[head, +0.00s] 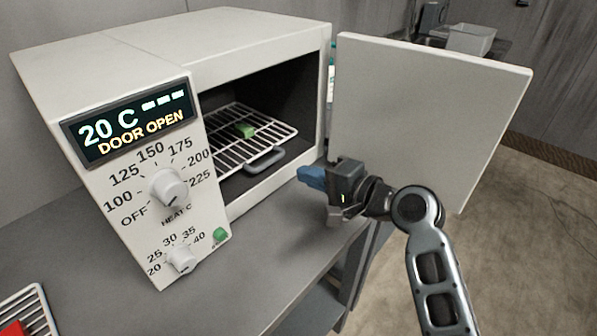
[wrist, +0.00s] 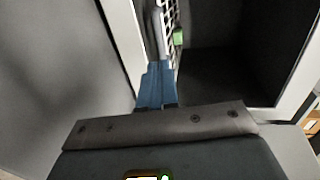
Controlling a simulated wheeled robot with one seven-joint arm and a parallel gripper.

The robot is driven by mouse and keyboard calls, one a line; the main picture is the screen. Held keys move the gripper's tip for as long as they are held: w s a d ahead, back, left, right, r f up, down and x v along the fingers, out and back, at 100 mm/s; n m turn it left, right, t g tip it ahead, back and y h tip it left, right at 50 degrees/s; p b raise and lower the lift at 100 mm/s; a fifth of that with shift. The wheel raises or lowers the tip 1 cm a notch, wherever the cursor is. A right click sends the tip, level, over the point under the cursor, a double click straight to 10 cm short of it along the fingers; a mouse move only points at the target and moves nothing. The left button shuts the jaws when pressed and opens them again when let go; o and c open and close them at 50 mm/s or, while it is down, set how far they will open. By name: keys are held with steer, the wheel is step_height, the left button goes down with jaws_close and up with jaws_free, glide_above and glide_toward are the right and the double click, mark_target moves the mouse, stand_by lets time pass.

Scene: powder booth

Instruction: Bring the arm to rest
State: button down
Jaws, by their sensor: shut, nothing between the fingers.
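My gripper (head: 311,177) has blue fingers that are shut with nothing between them. It is in front of the open oven (head: 225,30), near the right side of the opening and beside the open door (head: 425,110). In the wrist view the blue fingertips (wrist: 157,80) point toward the oven opening. Inside the oven a green block (head: 245,131) lies on a wire rack (head: 225,150) with a grey handle at its front. The green block also shows in the wrist view (wrist: 178,37).
The oven display (head: 135,120) reads 20 C and DOOR OPEN. The grey bench (head: 265,260) in front of the oven is mostly clear. Another wire rack (head: 38,300) with a red piece (head: 13,328) is at the lower left. A white bin (head: 470,39) stands behind the door.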

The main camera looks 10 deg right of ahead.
steer(key=s+d+f+n+h, duration=0.1)
steer(key=s+d+f+h, duration=0.25)
steer(key=s, duration=0.55)
steer(key=s+d+f+n+t+h, duration=0.1)
steer(key=s+d+f+h, duration=0.2)
steer(key=s, duration=0.5)
steer(key=s+d+f+h, duration=0.1)
steer(key=s+d+f, duration=0.3)
steer(key=s, duration=0.5)
steer(key=s+r+n+h, duration=0.1)
steer(key=s+r+n, duration=0.3)
steer(key=s, duration=0.6)
steer(key=s+a+r+n+t+h, duration=0.1)
steer(key=s+r+n, duration=0.3)
steer(key=s, duration=0.6)
steer(key=shift+a+r+n+b, duration=0.2)
steer(key=shift+r+n+b, duration=0.1)
steer(key=shift+r+b, duration=0.05)
